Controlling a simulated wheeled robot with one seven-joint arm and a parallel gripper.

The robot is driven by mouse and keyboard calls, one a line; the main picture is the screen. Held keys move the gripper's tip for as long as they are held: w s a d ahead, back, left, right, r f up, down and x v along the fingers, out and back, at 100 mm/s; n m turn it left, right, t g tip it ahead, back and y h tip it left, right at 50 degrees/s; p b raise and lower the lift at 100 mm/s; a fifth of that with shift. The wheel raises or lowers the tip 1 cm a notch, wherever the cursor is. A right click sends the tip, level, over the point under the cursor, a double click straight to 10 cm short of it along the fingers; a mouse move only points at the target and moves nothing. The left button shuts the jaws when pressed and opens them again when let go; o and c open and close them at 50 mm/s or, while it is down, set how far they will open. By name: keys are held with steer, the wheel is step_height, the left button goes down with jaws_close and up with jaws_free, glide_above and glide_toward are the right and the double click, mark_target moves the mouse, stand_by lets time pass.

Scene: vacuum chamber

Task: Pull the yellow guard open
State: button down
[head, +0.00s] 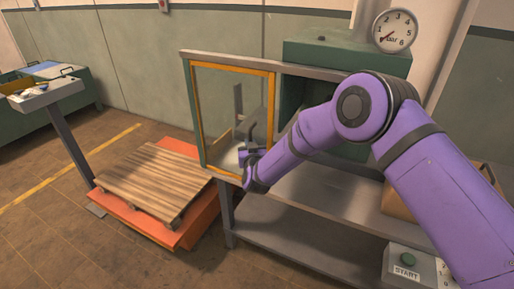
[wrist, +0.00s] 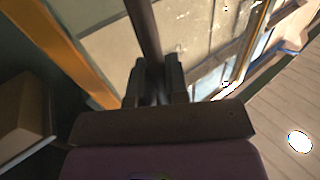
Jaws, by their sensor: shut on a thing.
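The yellow guard (head: 271,110) is an upright yellow frame around a clear panel, at the left of the green chamber (head: 345,50) in the head view. Its yellow edge also shows at the left of the wrist view (wrist: 62,45). My gripper (head: 246,158) is at the guard's lower right corner. In the wrist view my gripper (wrist: 155,78) is shut on a dark bar (wrist: 143,28), which runs up between the fingers. The bar looks like the guard's handle. My forearm hides part of the chamber's front, and the bar's lower end is hidden by my gripper.
A wooden pallet (head: 155,180) lies on an orange platform (head: 198,222) to the left. A grey shelf (head: 290,232) is below my arm. A pressure gauge (head: 394,30) stands atop the chamber. A START button box (head: 408,262) is at the lower right. Floor is clear at front left.

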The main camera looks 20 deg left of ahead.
steer(key=c, duration=1.1)
jaws_free()
steer(key=shift+c, duration=0.2)
steer(key=v, duration=1)
steer(key=shift+s+d, duration=0.2)
steer(key=shift+s, duration=0.15)
